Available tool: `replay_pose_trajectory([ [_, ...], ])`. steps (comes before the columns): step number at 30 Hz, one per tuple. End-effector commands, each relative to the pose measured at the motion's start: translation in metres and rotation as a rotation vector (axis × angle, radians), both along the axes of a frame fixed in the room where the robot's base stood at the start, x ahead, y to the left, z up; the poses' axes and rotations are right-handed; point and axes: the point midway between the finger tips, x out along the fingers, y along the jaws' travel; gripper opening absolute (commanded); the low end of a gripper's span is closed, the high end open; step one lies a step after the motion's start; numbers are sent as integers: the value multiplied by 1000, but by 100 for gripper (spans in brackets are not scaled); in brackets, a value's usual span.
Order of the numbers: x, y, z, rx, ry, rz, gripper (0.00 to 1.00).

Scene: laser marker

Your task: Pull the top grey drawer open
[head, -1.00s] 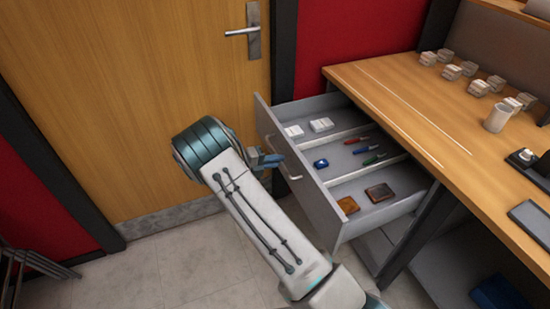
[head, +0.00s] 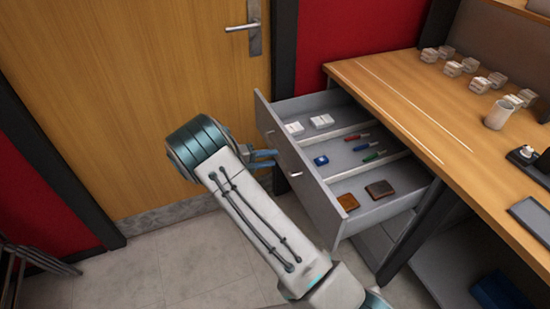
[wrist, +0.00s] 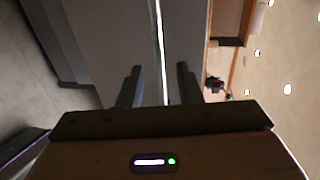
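The top grey drawer (head: 318,205) is pulled well out from under the wooden desk in the head view. Its bar handle (head: 296,174) is on the front face, partly hidden by my gripper. My gripper (head: 275,159) is at the drawer front, its fingers apart and pointing at the handle. In the wrist view my gripper (wrist: 160,80) has its two fingers spread, with the thin bright handle (wrist: 158,35) running between them in the picture. The fingers do not appear to press on it. I cannot tell how far the bar sits from the fingertips.
The drawer holds white boxes (head: 321,121), coloured pens (head: 374,156), a small blue item (head: 321,160) and brown wallets (head: 379,189). The wooden desk (head: 400,95) carries several small blocks and a white cup (head: 498,114). A wooden door (head: 120,100) stands behind my arm.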

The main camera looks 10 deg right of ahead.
Motion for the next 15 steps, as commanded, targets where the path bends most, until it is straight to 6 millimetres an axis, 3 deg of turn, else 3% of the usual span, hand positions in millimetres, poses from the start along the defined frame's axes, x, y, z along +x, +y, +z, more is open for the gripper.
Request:
replay_pose_trajectory([
  [9,-16,71,14,2,-1,3,32],
  [15,-22,98,20,1,0,2,32],
])
